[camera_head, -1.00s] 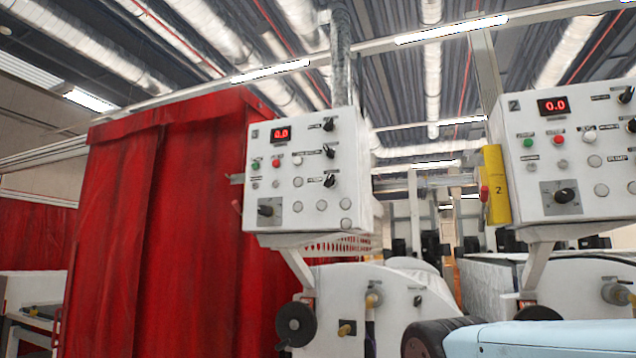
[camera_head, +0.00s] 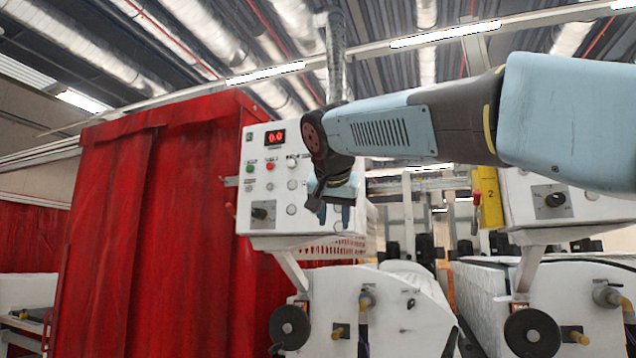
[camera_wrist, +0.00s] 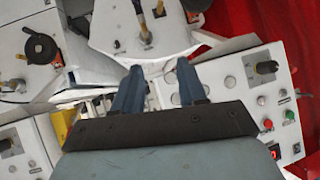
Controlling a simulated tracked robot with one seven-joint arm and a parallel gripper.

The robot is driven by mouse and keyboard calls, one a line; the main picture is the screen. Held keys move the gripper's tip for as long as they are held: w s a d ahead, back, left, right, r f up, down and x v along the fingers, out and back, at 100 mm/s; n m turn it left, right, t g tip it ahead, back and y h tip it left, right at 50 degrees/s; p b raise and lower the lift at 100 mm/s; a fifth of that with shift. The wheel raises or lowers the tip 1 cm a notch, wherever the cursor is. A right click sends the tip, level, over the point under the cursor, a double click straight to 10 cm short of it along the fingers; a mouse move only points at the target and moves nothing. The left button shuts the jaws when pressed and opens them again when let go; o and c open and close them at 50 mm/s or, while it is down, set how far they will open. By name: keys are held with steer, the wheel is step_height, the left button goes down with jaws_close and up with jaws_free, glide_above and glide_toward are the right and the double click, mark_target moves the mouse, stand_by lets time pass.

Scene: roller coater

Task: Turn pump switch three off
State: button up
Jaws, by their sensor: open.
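The left control panel (camera_head: 258,222) is a white box with a red 0.0 display (camera_head: 275,137), small buttons and a black rotary knob (camera_head: 264,211) on a metal plate. In the wrist view the panel (camera_wrist: 215,84) lies at the right, with the plate knob (camera_wrist: 267,67). Which control is pump switch three cannot be read.
The right control panel (camera_head: 585,210), partly behind my arm, has a similar plate knob. A yellow guard (camera_head: 489,197) stands beside it. A red curtain (camera_head: 160,210) fills the left. White machine bodies (camera_head: 390,305) with dark handwheels (camera_head: 289,327) are below.

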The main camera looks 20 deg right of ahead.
steer(key=w+a+r+m+t+h, duration=0.1)
steer(key=w+r+m, duration=0.2)
steer(key=r, duration=0.5)
steer(key=w+a+r+m+t+h, duration=0.1)
steer(key=w+a+r+m+t, duration=0.1)
steer(key=r, duration=0.6)
steer(key=x, duration=1.3)
steer(key=shift+w+d+f, duration=0.25)
steer(key=shift+d, duration=0.05)
